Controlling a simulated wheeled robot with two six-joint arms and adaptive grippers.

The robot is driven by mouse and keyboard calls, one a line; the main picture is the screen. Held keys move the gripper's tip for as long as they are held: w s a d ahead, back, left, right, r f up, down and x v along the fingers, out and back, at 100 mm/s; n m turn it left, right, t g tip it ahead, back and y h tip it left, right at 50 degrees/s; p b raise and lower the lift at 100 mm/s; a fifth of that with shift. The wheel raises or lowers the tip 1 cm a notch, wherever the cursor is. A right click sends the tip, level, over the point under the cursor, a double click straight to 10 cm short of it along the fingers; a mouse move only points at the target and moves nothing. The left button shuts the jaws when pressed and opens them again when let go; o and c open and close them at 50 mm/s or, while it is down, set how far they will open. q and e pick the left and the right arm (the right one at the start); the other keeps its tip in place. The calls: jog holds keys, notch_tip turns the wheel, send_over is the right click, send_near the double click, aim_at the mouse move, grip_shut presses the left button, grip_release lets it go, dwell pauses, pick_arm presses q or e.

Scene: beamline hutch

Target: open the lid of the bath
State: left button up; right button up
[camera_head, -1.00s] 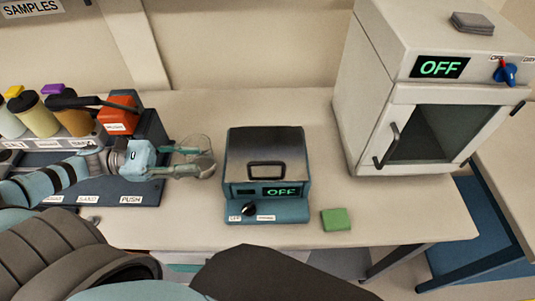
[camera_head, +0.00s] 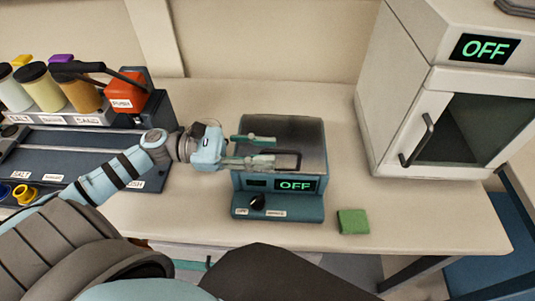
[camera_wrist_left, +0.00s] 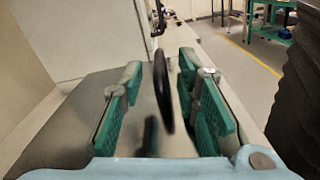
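The bath (camera_head: 278,208) is a blue box with a steel lid (camera_head: 290,130), standing on the bench in the middle of the head view. The lid lies shut. Its display reads OFF. A black handle (camera_head: 298,160) stands on the lid and shows in the wrist view (camera_wrist_left: 163,88) too. My left gripper (camera_head: 273,149) reaches over the lid from the left, its green-padded fingers apart. In the left wrist view the handle stands between the two fingers (camera_wrist_left: 160,75), nearer the right one, with gaps visible. My right gripper is not in view.
A white oven (camera_head: 430,110) with a display reading OFF stands at the right. A green block (camera_head: 353,221) lies right of the bath. At the left is a rack (camera_head: 60,119) with several capped jars and a red PUSH unit (camera_head: 123,97). The bench front is mostly clear.

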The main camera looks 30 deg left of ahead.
pick_arm(q)
jog(key=shift+w+d+r, duration=0.1)
jog(key=shift+w+d, duration=0.25)
jog(key=shift+d, duration=0.25)
jog(key=shift+c, duration=0.4)
jog(key=shift+s, duration=0.1)
grip_shut()
